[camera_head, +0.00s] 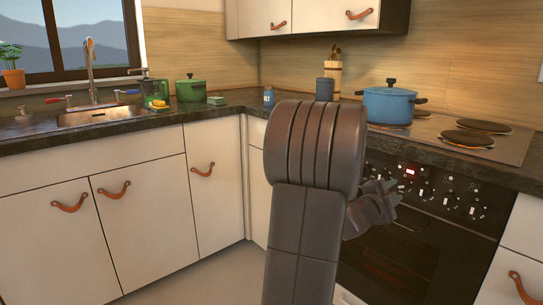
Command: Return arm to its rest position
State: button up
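My arm stands up in the lower middle of the head view, its thick dark joint in front of the counter corner. My gripper (385,196) shows to the right of that joint, partly hidden behind it, in front of the oven (415,240). I cannot make out whether its fingers are apart or together. No held object can be made out.
The dark counter (225,109) carries a blue pot (388,106) on the stove (450,130), a green pot (190,90), a blue canister (324,89) and a sink (98,116). White cabinets with leather pulls (118,190) stand below. Some floor (195,283) is clear.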

aim_at(400, 188)
jog(key=p+v, duration=0.2)
jog(key=v, duration=0.9)
jog(key=b+x, duration=0.2)
jog(key=x, duration=1.2)
jog(key=shift+d+b, duration=0.1)
jog(key=shift+b, duration=0.3)
jog(key=shift+r+n+p, duration=0.3)
jog(key=shift+n+p, duration=0.8)
jog(key=shift+p, duration=0.1)
jog(key=n+p, duration=0.4)
jog(key=shift+a+n, duration=0.25)
jog(key=shift+n, duration=0.15)
jog(key=n+p, duration=0.5)
jog(key=v, duration=1.1)
jog(key=shift+f+p, duration=0.2)
jog(key=shift+p, duration=0.1)
jog(key=shift+a+f, duration=0.1)
jog(key=shift+a, duration=0.1)
